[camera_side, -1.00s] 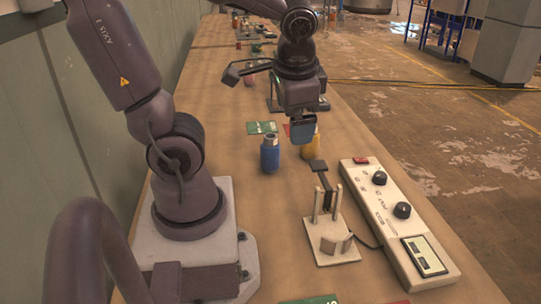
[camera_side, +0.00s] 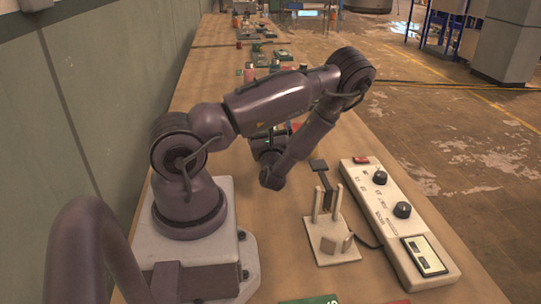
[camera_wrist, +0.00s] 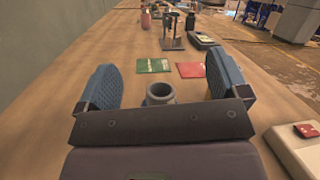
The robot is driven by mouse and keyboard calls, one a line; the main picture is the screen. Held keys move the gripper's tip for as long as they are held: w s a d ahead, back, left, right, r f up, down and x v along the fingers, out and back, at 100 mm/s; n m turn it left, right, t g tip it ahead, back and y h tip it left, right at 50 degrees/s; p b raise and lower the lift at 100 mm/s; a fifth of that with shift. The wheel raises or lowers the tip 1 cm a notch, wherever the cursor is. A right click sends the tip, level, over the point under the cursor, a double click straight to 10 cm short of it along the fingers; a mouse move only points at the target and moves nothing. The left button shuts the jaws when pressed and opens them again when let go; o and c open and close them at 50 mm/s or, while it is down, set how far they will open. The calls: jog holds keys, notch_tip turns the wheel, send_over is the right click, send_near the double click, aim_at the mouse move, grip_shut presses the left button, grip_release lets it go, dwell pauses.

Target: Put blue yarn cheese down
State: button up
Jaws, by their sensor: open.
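In the wrist view, a grey round top with an open hole (camera_wrist: 160,92) shows between the fingers of my gripper (camera_wrist: 164,78). It seems to belong to the blue yarn cheese, but its body is hidden below by my gripper's own housing. My gripper is open, with a blue ribbed pad on each side and a gap between each pad and the grey top. In the side view, my arm hides the blue yarn cheese and most of my gripper.
A green card (camera_wrist: 153,65) and a red card (camera_wrist: 192,70) lie ahead on the table. A white control box (camera_side: 400,225) with knobs and a small stand with posts (camera_side: 328,235) are on the right side. Several small things stand farther along the table.

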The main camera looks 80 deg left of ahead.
jog(key=f+m+t+h, duration=0.1)
jog(key=f+m+t, duration=0.1)
jog(key=f, duration=0.1)
jog(key=s+f+m+t+h, duration=0.1)
jog(key=f+m+t+h, duration=0.1)
jog(key=f, duration=0.1)
jog(key=f+m+t+h, duration=0.1)
jog(key=f+m, duration=0.1)
jog(key=f, duration=0.1)
jog(key=shift+s+d+m+t+h, duration=0.15)
jog(key=shift+s+m+t+h, duration=0.15)
jog(key=shift+t, duration=0.1)
jog(key=shift+x, duration=2.4)
jog(key=c, duration=1)
jog(key=shift+c, duration=0.6)
jog(key=shift+r, duration=0.1)
